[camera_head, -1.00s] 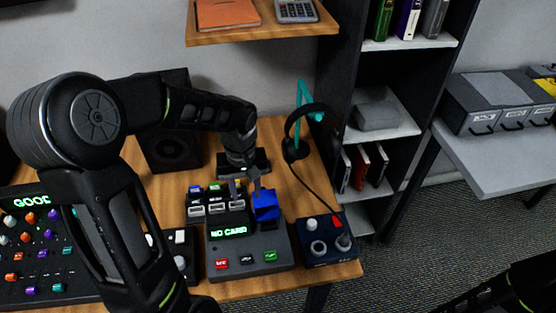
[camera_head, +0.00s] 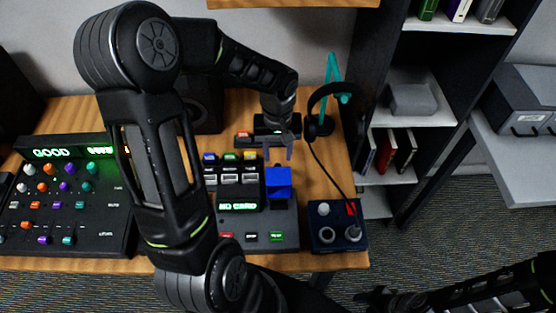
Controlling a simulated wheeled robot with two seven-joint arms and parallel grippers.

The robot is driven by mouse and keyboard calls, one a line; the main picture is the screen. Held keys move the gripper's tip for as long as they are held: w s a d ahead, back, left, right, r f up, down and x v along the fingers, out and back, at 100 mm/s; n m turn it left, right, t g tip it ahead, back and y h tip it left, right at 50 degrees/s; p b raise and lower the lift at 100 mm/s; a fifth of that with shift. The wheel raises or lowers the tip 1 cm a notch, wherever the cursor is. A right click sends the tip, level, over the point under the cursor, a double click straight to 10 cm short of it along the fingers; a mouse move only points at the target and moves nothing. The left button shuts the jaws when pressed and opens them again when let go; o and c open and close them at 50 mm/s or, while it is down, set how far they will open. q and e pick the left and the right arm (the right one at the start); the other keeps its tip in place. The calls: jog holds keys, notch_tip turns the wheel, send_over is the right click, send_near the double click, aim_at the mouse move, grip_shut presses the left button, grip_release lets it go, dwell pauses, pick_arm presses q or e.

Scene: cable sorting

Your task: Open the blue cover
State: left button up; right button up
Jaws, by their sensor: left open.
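The blue cover (camera_head: 278,184) is a small boxy piece at the right end of a dark console (camera_head: 272,224) with a green "NO CARD" display. I cannot tell whether it is shut or partly lifted. My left gripper (camera_head: 278,153) points down just behind and above the cover, with its two fingers apart and nothing visible between them. I cannot tell whether a finger touches the cover. My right gripper (camera_head: 376,299) is dark and low at the bottom right, away from the table; its fingers are unclear.
A sorting panel with coloured knobs (camera_head: 70,195) stands at left, partly behind my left arm. A joystick box (camera_head: 337,226) sits right of the console. A headset on a teal stand (camera_head: 332,92) stands behind, its cable running forward. Shelves (camera_head: 398,128) stand at right.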

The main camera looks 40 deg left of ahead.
aim_at(278, 164)
pick_arm(q)
jog(key=shift+f, duration=2.35)
jog(key=shift+c, duration=0.2)
grip_shut()
